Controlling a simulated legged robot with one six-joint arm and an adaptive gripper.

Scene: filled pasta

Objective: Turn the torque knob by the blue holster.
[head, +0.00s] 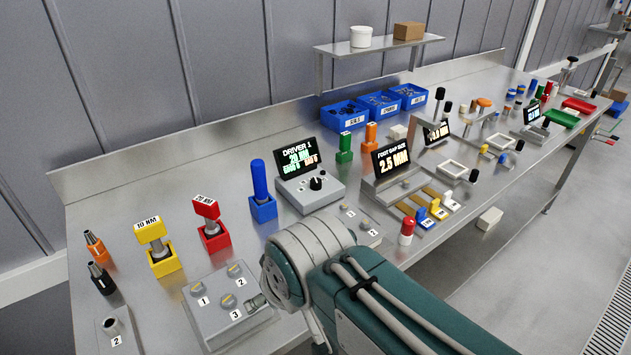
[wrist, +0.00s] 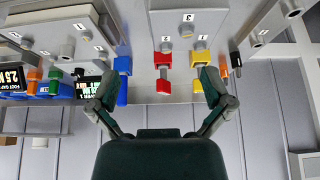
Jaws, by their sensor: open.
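The torque knob (head: 316,183) is a small black dial with a white mark on a grey box, below the lit DRIVER 1 display (head: 296,157). The box is just right of the blue holster (head: 263,209), which holds an upright blue driver (head: 259,178). In the wrist view, upside down, the blue holster (wrist: 122,90) is by the left finger and the display (wrist: 88,90) lies partly behind that finger. My gripper (wrist: 160,80) is open and empty, its fingers framing the red holster (wrist: 163,87) beyond, apart from the knob. In the head view my arm mostly hides the gripper.
A yellow holster (head: 166,262) and red holster (head: 212,237) stand left of the blue one. A grey numbered block (head: 225,305) is in front. A FOOT GAP display (head: 391,158) stands to the right, and blue bins (head: 345,115) behind.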

